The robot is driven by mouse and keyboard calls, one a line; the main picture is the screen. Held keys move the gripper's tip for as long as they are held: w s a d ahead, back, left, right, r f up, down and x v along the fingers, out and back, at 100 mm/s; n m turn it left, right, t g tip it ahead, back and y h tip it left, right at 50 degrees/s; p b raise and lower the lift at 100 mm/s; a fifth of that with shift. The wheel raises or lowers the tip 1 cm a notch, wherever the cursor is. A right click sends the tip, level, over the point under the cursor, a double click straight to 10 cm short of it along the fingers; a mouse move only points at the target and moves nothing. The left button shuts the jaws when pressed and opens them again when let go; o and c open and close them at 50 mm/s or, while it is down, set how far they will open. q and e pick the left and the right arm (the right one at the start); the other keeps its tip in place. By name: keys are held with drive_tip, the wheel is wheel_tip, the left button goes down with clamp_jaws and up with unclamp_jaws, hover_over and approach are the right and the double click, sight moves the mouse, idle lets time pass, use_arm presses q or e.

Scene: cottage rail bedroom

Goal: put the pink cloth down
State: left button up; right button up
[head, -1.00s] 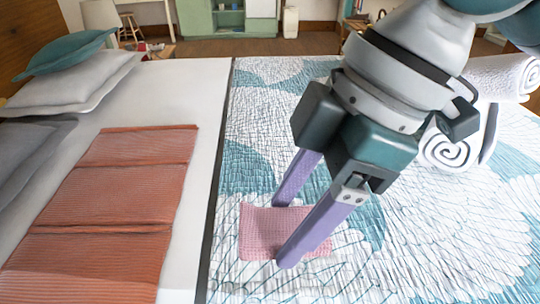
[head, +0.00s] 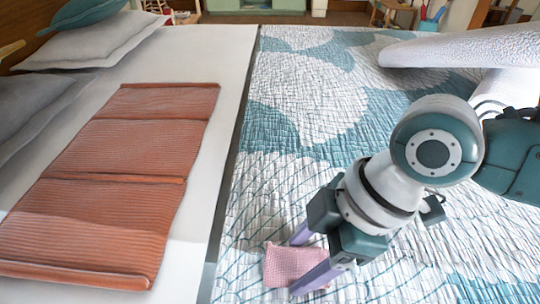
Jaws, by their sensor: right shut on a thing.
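The pink cloth (head: 284,264) is a small waffle-textured piece at the lower middle of the head view, over the patterned white and teal quilt (head: 300,95). My right gripper (head: 297,262) reaches down to it with two purple fingers and is shut on the cloth. One finger is on the near side of the cloth and the other on the far side. I cannot tell whether the cloth touches the quilt. My left gripper is not in view.
A folded orange ribbed blanket (head: 110,185) lies on the white bed at left, with grey pillows (head: 95,42) behind. A dark gap separates the bed from the quilt. Rolled white towels (head: 465,48) lie at the upper right. The quilt's middle is clear.

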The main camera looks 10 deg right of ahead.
drive_tip(key=shift+f, duration=0.15)
drive_tip(key=o, duration=1.4)
drive_tip(key=shift+o, duration=0.2)
drive_tip(key=p+v, duration=0.4)
drive_tip(key=v, duration=0.8)
drive_tip(key=s+a+m+t, duration=0.2)
drive_tip(key=s+a+m, duration=0.1)
drive_tip(key=s+a, duration=0.15)
drive_tip(key=s+d+m+h, duration=0.4)
drive_tip(key=s+d+m, duration=0.2)
drive_tip(key=d+m, duration=0.2)
drive_tip(key=shift+d+r+m, duration=0.2)
drive_tip(key=shift+d+m, duration=0.15)
drive_tip(key=shift+m, duration=0.55)
drive_tip(key=shift+s+r+p, duration=0.1)
drive_tip(key=shift+s+p, duration=0.05)
drive_tip(key=shift+p, duration=0.2)
